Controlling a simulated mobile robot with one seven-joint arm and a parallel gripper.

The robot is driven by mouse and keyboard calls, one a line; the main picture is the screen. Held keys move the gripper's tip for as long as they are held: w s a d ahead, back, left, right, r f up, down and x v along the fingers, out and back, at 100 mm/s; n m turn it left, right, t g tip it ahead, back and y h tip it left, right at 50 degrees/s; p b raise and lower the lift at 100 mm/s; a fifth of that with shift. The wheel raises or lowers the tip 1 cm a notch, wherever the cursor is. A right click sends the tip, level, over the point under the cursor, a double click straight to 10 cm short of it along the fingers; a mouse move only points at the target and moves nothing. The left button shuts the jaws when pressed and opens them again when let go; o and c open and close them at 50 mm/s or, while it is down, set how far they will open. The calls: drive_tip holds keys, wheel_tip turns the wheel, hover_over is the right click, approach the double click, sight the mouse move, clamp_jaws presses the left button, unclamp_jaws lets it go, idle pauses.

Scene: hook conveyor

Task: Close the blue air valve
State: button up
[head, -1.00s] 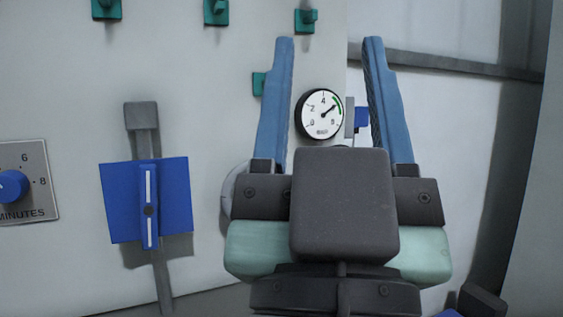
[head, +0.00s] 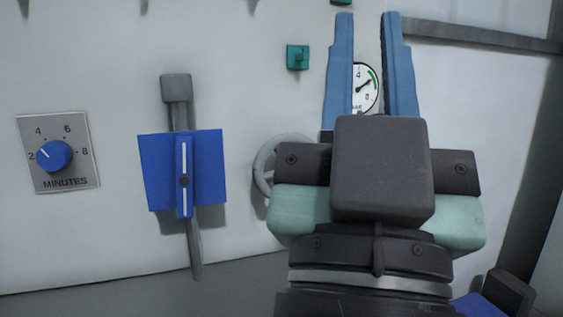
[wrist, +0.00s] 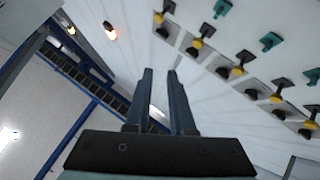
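A blue square plate with a narrow blue handle (head: 184,180) sits on a grey vertical pipe on the wall, left of centre in the head view. I take this to be the blue air valve. The handle's white stripe stands upright, in line with the pipe. My gripper (head: 367,20) is to the right of it, fingers pointing up and apart from it. The blue fingers have a gap between them and hold nothing. In the wrist view my gripper (wrist: 159,72) also shows a narrow gap, and the valve is not seen there.
A round gauge (head: 367,90) shows partly behind my fingers. A grey ring (head: 266,160) is partly hidden behind my gripper. A blue minutes knob (head: 54,156) is at far left. A green wall fitting (head: 298,57) is above. Several black-and-yellow fittings (wrist: 237,71) show in the wrist view.

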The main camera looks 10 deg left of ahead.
drive_tip(key=w+a+n+g+p, duration=0.1)
drive_tip(key=p, duration=0.1)
drive_tip(key=w+a+n+p, duration=0.1)
drive_tip(key=w+a+p, duration=0.1)
drive_tip(key=p, duration=0.1)
drive_tip(key=w+a+n+g+p, duration=0.1)
drive_tip(key=w+a+p, duration=0.1)
drive_tip(key=shift+w+f+g+p, duration=0.2)
drive_tip(key=shift+f+g+p, duration=0.1)
drive_tip(key=shift+f+p, duration=0.05)
clamp_jaws()
drive_tip(key=a+f+n+g+y+p, duration=0.3)
drive_tip(key=a+f+n+g+p, duration=0.3)
drive_tip(key=a+n+p, duration=0.65)
drive_tip(key=s+a+f+n+g+y+p, duration=0.1)
drive_tip(key=s+a+f+n+p, duration=0.3)
drive_tip(key=p, duration=0.6)
drive_tip(key=s+a+f+y, duration=0.1)
drive_tip(key=s+a, duration=0.1)
drive_tip(key=s, duration=0.1)
drive_tip(key=shift+s+a+p, duration=0.15)
drive_tip(key=shift+a+p, duration=0.1)
drive_tip(key=shift+p, duration=0.1)
drive_tip(key=shift+n, duration=0.25)
